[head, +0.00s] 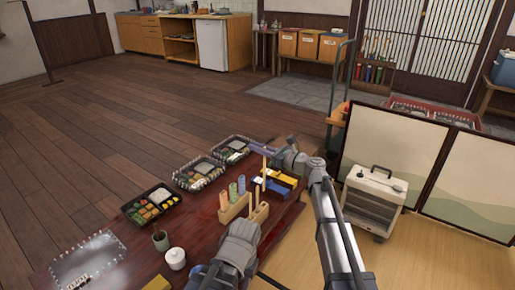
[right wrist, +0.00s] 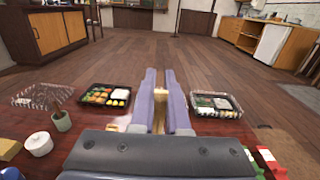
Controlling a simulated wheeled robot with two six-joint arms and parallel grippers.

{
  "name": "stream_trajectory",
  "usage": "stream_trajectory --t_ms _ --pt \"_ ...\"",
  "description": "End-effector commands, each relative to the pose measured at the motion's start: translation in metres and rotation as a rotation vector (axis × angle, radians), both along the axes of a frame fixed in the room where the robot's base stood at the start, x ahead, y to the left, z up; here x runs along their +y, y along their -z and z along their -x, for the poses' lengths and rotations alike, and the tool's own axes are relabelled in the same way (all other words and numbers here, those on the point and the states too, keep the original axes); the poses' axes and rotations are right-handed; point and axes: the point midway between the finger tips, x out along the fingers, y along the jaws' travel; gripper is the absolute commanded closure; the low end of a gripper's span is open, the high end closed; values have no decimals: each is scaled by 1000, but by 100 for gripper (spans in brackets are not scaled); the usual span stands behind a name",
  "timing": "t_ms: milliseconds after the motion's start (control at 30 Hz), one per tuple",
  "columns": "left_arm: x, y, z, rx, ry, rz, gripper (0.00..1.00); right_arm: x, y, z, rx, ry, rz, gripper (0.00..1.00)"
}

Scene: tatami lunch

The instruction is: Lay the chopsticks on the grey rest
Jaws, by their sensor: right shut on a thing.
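My right gripper (head: 259,147) reaches in from the right above the far right part of the dark red table (head: 150,262). Its purple fingers point left and are shut on a thin tan wooden thing, which seems to be the chopsticks (right wrist: 159,96). In the right wrist view its fingers (right wrist: 160,100) close on them. In the head view a pale upright stick (head: 264,172) shows below the fingers; I cannot tell whether it is the same thing. I cannot make out the grey rest. My left gripper's fingers do not show.
Bento boxes (head: 151,206) (head: 199,173) line the far edge. A wooden stand (head: 235,210) with coloured rolls and blue and yellow packs (head: 272,184) are near the right arm. A clear tray (head: 87,260), a white pot (head: 176,259) and a small green cup (head: 160,241) stand at left.

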Motion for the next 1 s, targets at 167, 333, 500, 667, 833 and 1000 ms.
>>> stream_trajectory --t_ms 167,333,500,667,833,1000 --pt "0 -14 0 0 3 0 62 0 -14 0 0 0 0 100" --pt "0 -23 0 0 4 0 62 0 -23 0 0 0 0 100" --pt "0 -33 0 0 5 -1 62 0 -33 0 0 0 0 100" --pt "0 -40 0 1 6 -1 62 0 -40 0 0 0 0 100" --pt "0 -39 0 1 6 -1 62 0 -39 0 0 0 0 100" --pt "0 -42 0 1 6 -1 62 0 -42 0 0 0 0 100"
